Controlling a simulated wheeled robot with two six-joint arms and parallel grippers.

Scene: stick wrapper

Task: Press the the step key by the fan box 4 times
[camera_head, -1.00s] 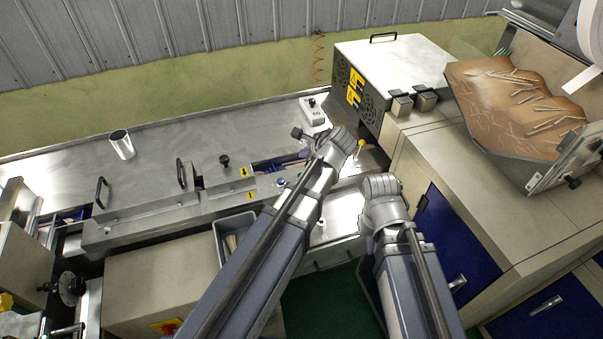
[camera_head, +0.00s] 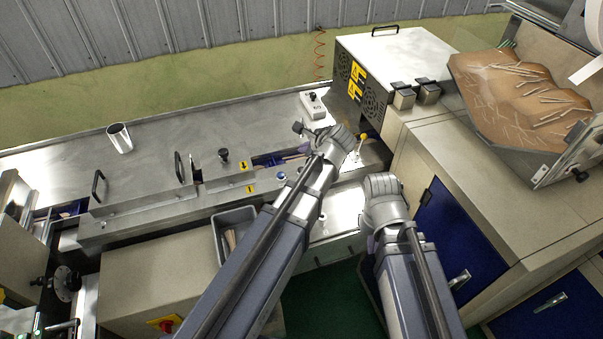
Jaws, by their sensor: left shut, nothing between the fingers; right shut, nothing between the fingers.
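The fan box (camera_head: 395,60), a silver case with a black top handle, dark fan grilles and yellow warning labels, stands at back centre-right. A small white control box (camera_head: 312,104) with a dark button sits on the steel table just left of it. I cannot read its markings, so I cannot tell whether this is the step key. My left gripper (camera_head: 338,140) is shut and empty, below and slightly right of the white box, apart from it in the picture. My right gripper (camera_head: 381,184) is shut and empty, lower and further right, before the cabinet.
A yellow-knobbed lever (camera_head: 363,136) stands beside my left gripper. A tray of sticks (camera_head: 520,95) is at right. A metal cup (camera_head: 120,138) and grey bin (camera_head: 221,240) stand left; the table behind is mostly clear.

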